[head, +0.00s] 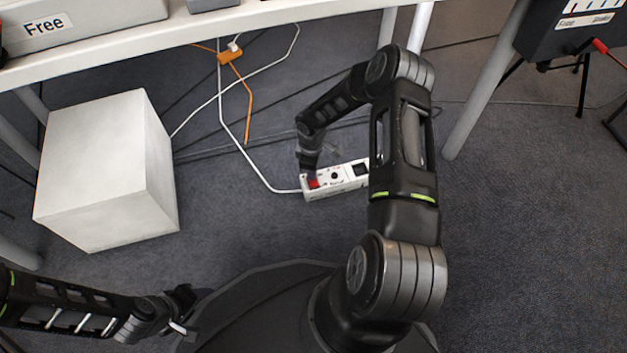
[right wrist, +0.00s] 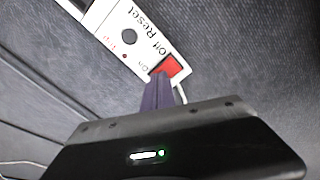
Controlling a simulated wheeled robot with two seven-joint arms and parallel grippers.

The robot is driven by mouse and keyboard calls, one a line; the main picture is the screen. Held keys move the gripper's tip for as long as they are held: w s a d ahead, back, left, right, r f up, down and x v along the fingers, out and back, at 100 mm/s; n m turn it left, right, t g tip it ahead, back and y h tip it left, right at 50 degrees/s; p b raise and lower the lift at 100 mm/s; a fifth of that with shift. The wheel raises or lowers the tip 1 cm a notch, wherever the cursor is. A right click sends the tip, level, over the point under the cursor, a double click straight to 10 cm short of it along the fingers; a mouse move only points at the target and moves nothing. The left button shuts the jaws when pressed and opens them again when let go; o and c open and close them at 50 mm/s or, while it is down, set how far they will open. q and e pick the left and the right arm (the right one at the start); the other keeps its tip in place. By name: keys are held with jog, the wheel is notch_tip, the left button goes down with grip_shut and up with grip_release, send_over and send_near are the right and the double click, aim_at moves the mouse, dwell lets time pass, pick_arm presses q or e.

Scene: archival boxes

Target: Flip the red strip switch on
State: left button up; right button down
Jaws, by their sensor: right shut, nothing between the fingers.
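A white power strip (head: 342,179) lies on the dark carpet under the table, partly hidden behind my right arm in the head view. Its red switch (head: 314,184) is at the strip's left end. In the right wrist view the red switch (right wrist: 171,66) sits beside printed "Off" and "Reset" lettering on the strip (right wrist: 122,36). My right gripper (head: 308,174) is shut and empty, with its fingertips (right wrist: 158,82) right at the switch; I cannot tell whether they touch it. My left gripper (head: 183,307) is low at the left, away from the strip; its jaw state is unclear.
A white box (head: 105,170) stands on the floor at the left. A white cable (head: 243,152) and an orange cable with an orange connector (head: 230,56) lie behind the strip. The white table (head: 200,30) spans above, with grey legs. Carpet right of my arm is clear.

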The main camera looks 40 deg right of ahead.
jog(key=shift+r+p, duration=2.3)
jog(key=shift+r, duration=1.15)
